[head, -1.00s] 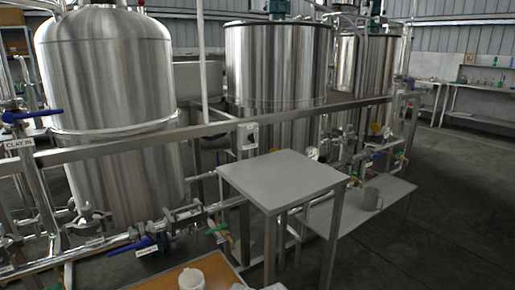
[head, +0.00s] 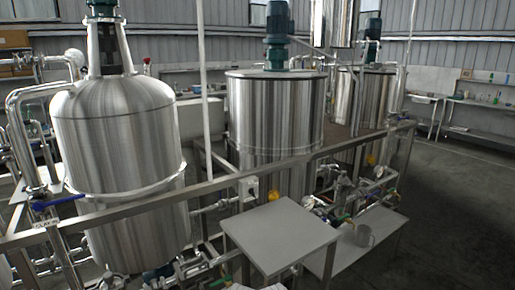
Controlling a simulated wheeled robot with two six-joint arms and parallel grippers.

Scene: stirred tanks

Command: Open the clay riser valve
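A valve with a blue lever handle (head: 60,200) is at the left of the head view, on a vertical steel riser pipe (head: 70,268). A white label (head: 45,223) just below it seems to read "CLAY IN", though the text is small now. The lever points to the right and slightly up, crosswise to the riser. Neither of my grippers is in view.
A large steel tank (head: 120,130) stands right of the valve, with another tank (head: 275,120) beyond. A steel rail (head: 220,183) runs across in front of them. A grey table (head: 278,235) stands at the front centre. Open floor lies at right.

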